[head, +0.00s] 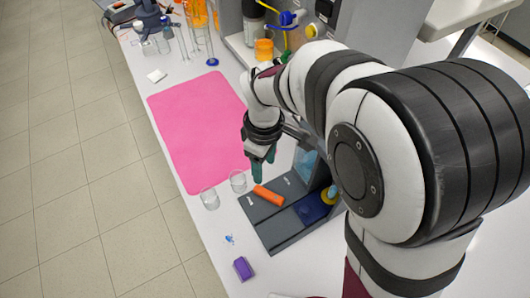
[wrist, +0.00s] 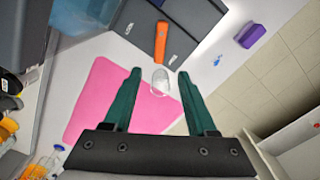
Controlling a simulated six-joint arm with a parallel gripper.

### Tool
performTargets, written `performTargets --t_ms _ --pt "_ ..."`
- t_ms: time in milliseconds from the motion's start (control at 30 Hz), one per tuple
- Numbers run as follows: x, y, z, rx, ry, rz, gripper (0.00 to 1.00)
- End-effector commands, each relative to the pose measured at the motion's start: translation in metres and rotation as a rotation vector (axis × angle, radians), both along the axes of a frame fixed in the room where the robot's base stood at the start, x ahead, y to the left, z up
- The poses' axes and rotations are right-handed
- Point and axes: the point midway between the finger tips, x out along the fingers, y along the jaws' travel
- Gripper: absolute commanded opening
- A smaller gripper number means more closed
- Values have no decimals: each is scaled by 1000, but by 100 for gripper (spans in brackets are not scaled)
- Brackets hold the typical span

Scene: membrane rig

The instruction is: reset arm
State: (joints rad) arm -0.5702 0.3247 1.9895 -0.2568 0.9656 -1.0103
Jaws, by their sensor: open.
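My gripper (wrist: 159,73) has two dark green fingers, spread apart with nothing between them. In the head view, my gripper (head: 262,168) hangs above the bench at the right edge of the pink mat (head: 190,125), near the grey tray (head: 258,212). My arm reaches in from the right and hides part of the rig behind it. The wrist view shows the pink mat (wrist: 105,105) beyond and between the fingers.
An orange object (head: 268,195) lies on the grey tray. A purple block (head: 243,268) and small blue bits (head: 229,239) lie near the bench edge. Glassware (head: 200,30) and bottles stand at the back.

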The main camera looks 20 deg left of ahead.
Motion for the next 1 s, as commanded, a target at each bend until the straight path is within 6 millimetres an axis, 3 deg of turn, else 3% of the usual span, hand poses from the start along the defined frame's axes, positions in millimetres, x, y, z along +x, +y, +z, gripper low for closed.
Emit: performTargets --t_ms 100,200,667,767,900,1000 --pt "0 0 21 1 -2 0 57" --pt "0 0 29 1 0 0 57" --pt "-1 -3 32 1 1 -20 57" --pt "-16 -42 53 18 10 -287 57" --pt "-84 -121 81 60 65 -1037 57" --pt "-132 -146 82 83 113 -1476 57"
